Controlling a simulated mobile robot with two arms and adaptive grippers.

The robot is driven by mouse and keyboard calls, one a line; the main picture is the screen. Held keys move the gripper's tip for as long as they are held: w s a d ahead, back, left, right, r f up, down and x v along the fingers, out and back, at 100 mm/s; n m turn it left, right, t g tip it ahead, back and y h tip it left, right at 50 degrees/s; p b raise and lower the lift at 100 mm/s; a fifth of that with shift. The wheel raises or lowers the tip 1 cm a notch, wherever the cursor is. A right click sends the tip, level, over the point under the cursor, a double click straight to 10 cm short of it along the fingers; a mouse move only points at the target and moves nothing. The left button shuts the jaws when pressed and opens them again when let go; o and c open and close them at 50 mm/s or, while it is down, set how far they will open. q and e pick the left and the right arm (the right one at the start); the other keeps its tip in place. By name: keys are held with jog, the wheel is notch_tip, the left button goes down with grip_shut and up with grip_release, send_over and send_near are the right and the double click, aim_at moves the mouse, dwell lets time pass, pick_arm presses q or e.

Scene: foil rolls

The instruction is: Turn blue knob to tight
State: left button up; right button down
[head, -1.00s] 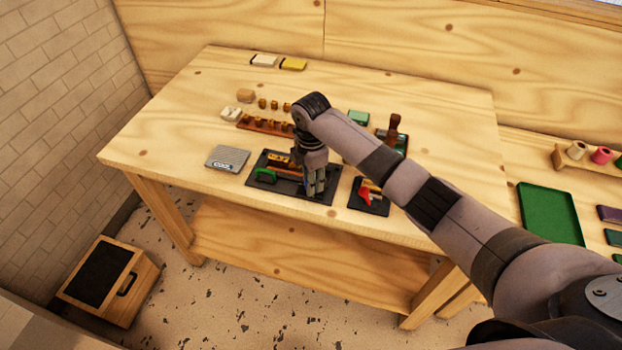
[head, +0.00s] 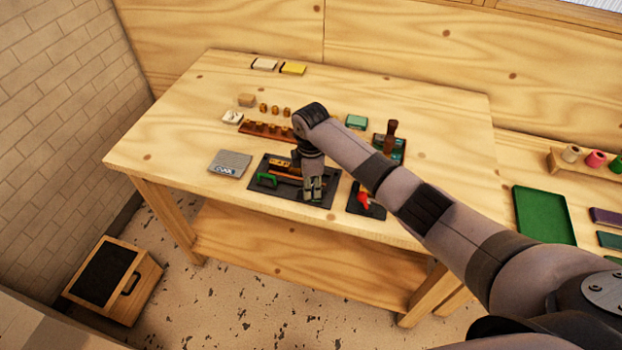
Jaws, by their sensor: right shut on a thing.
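My right gripper (head: 313,190) points down over the right part of a dark board (head: 258,193) on the table. It is shut on a small part of the device there, and its fingers hide that part. No blue knob can be made out in this view; it may be behind the fingers. The device on the board has a yellow-orange bar (head: 285,168) and a green handle-like piece (head: 266,180) at its left. My left gripper is not in view.
A grey plate marked "COOL" (head: 230,163) lies left of the board. A smaller dark board with a red piece (head: 364,201) is close on the right. A brown rack (head: 267,130) stands behind.

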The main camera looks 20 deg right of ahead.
jog(key=m+p, duration=0.3)
jog(key=m, duration=0.2)
jog(key=shift+r+m+p, duration=0.15)
jog(key=shift+m+p, duration=0.15)
jog(key=shift+p, duration=0.05)
jog(key=m+p, duration=0.1)
jog(key=m, duration=0.1)
jog(key=shift+m, duration=0.4)
jog(key=shift+m+p, duration=0.3)
jog(key=shift+m, duration=0.5)
jog(key=m, duration=0.3)
jog(key=shift+m, duration=0.4)
jog(key=m, duration=0.8)
jog(key=shift+w+m, duration=0.1)
jog(key=shift+m, duration=2)
